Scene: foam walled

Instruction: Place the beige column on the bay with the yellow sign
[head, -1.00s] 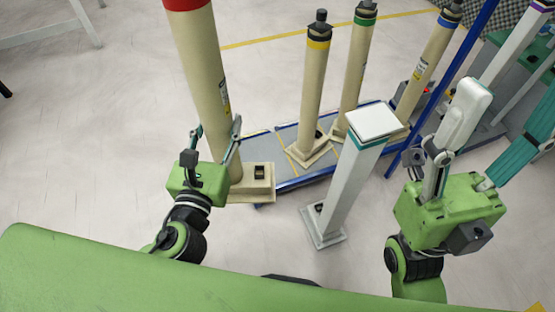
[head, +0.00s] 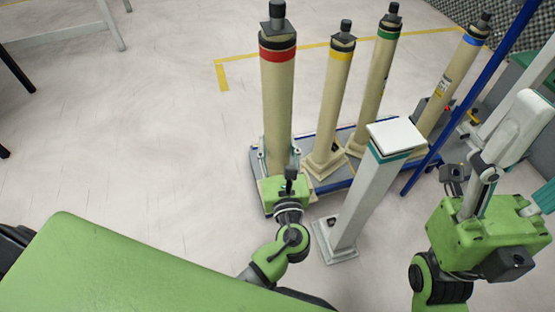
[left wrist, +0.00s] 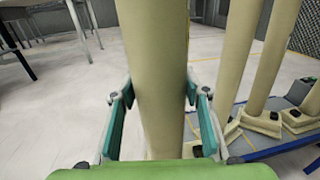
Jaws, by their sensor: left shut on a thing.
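A tall beige column (head: 278,105) with a red band and dark cap stands nearly upright at the left end of a low blue-edged platform (head: 325,189). My left gripper (head: 278,160) is shut on it low down. Its fingers lie on both sides of the column (left wrist: 155,80) in the left wrist view. The column's foot is mostly hidden behind the gripper, so I cannot tell whether it rests on the platform. No separate yellow bay sign is clear; a beige column with a yellow band (head: 335,100) stands beside it. My right gripper (head: 485,185) is at the right; its jaw state is unclear.
Beige columns with a green band (head: 378,80) and a blue band (head: 450,80) stand further right on the platform. A white column with a teal band (head: 370,190) stands in front, close to my left gripper. Open floor (head: 150,130) lies left.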

